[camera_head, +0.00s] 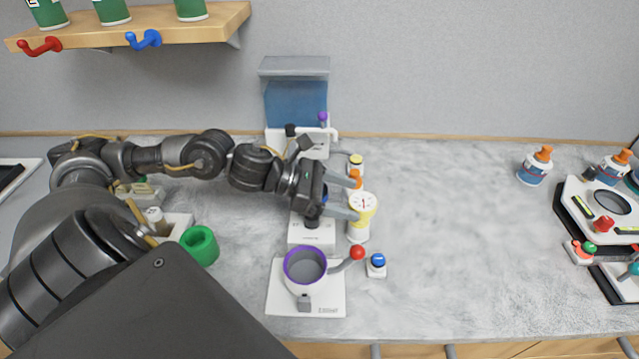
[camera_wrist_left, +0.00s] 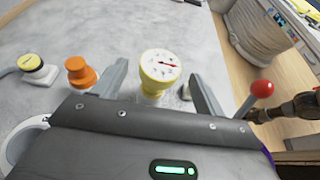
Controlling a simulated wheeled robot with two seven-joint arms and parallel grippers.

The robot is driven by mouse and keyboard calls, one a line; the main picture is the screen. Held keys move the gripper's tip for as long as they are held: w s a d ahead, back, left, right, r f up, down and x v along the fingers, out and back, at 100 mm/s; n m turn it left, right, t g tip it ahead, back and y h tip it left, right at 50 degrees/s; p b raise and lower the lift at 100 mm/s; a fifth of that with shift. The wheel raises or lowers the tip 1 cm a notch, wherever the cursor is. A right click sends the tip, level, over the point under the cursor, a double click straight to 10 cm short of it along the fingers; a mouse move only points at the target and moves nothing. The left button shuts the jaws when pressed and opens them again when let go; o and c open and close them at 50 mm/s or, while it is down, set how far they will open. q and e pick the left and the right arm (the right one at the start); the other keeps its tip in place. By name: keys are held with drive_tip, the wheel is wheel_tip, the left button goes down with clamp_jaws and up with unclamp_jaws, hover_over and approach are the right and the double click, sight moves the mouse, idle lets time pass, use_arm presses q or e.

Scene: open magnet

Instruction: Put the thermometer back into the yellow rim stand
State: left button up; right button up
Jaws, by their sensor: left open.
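The thermometer (camera_head: 362,203) has a round white dial with a red needle and stands upright near the middle of the counter. Yellow shows just under its dial, and a white round body (camera_head: 357,232) is below. I take this to be the yellow rim stand with the thermometer in it, but the seating is hidden under the dial. In the left wrist view the dial (camera_wrist_left: 161,65) lies between the fingers, with yellow (camera_wrist_left: 151,89) below. My left gripper (camera_head: 357,197) is open, its fingers on either side of the dial with gaps. My right gripper is not in view.
An orange-capped item (camera_wrist_left: 80,74) stands beside one finger, with a yellow-topped button (camera_head: 355,162) behind. A red-ball lever (camera_head: 357,252), a purple-rimmed cup (camera_head: 304,266) and a blue button (camera_head: 376,262) are in front. The counter to the right is clear up to white-and-orange bottles (camera_head: 535,168).

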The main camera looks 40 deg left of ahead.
use_arm(q)
drive_tip(key=b+v, duration=0.2)
drive_tip(key=v, duration=0.3)
drive_tip(key=shift+a+f, duration=0.1)
drive_tip(key=shift+f, duration=0.1)
drive_tip(key=shift+s+a+r, duration=0.3)
drive_tip(key=shift+a+r, duration=0.05)
drive_tip(key=shift+r, duration=0.05)
